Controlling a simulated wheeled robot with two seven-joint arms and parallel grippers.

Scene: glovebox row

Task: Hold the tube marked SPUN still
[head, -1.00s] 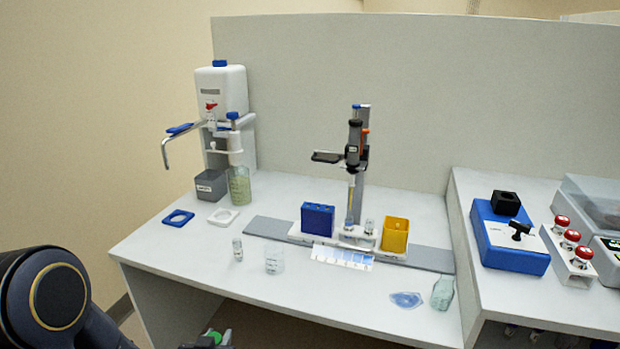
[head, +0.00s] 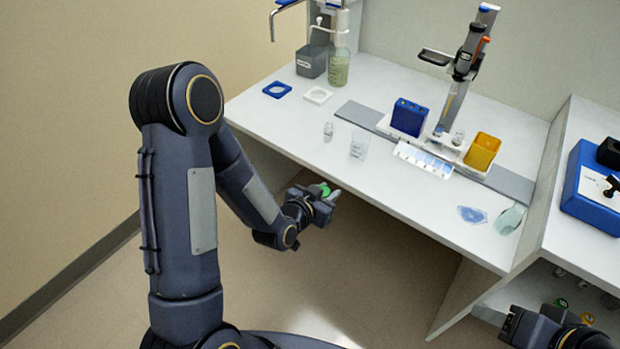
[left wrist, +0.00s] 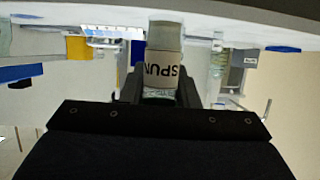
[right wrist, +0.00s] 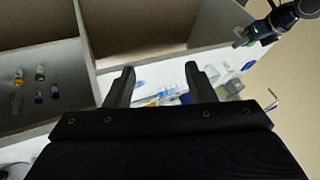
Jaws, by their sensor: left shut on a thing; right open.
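The tube marked SPUN (left wrist: 163,72) is between the fingers of my left gripper (left wrist: 161,88). Its pale band reads SPUN, turned upside down in the left wrist view. In the head view my left gripper (head: 327,197) is in front of the bench's front edge, over the floor, with a green part showing at its jaws. My left gripper is shut on the tube. My right gripper (right wrist: 159,78) is open with nothing between its fingers. In the head view the right gripper (head: 512,322) is at the lower right, partly cut off.
The bench (head: 290,118) carries a small vial (head: 328,131), a beaker (head: 359,146), a blue rack (head: 409,117), a yellow bin (head: 482,152), a pipette stand (head: 468,65) and a flask (head: 509,219). Small capped vials (head: 561,302) stand below the right bench. The floor between my arms is clear.

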